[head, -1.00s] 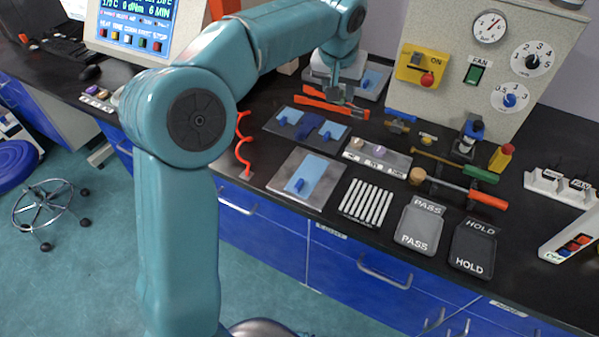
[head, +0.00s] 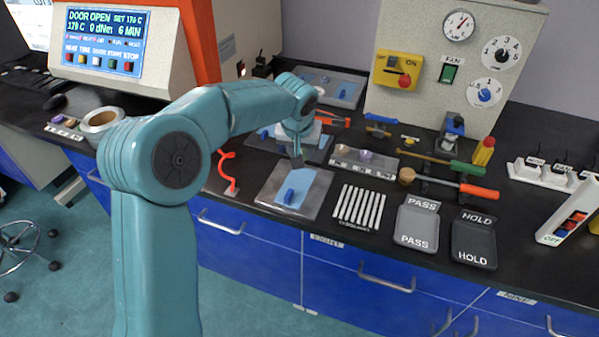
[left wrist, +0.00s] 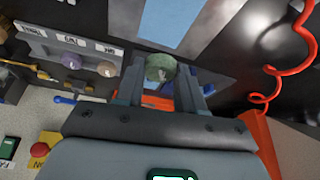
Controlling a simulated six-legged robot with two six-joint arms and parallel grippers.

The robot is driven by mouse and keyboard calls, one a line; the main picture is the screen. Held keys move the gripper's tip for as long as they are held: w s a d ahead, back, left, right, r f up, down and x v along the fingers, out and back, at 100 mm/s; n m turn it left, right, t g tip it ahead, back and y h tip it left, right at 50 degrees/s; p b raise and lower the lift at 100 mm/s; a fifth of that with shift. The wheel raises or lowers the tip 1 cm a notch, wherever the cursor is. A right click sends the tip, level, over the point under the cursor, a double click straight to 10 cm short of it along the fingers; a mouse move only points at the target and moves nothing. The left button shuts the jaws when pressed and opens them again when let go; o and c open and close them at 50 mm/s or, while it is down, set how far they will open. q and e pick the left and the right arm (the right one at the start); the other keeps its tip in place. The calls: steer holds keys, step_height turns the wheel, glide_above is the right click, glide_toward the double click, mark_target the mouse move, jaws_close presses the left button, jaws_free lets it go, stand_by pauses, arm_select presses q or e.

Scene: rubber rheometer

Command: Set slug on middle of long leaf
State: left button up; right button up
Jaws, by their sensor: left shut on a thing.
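My left gripper (head: 298,163) is over the back part of a metal plate (head: 265,195). The plate carries a long light-blue leaf (head: 304,184). In the left wrist view the gripper (left wrist: 160,88) is shut on a round grey-green slug (left wrist: 160,66), held between the fingertips. The leaf (left wrist: 172,20) shows beyond the slug in that view. In the head view the slug is hidden by the gripper, and I cannot tell whether it touches the leaf. A small dark-blue block (head: 289,196) is on the near part of the leaf. My right gripper is not in view.
A sample rack (head: 364,160) stands to the right of the plate, with a white-striped rack (head: 358,206) in front of it. PASS (head: 417,228) and HOLD (head: 474,244) trays are farther right. A red coiled cord (head: 228,172) is at the left.

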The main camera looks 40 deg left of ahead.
mark_target(302, 175)
arm_select(q)
step_height(302, 175, down, 6)
steer(key=shift+f+b, duration=0.2)
steer(key=shift+b, duration=0.1)
steer(key=shift+s, duration=0.1)
steer(key=shift+f, duration=0.1)
steer(key=o, duration=1)
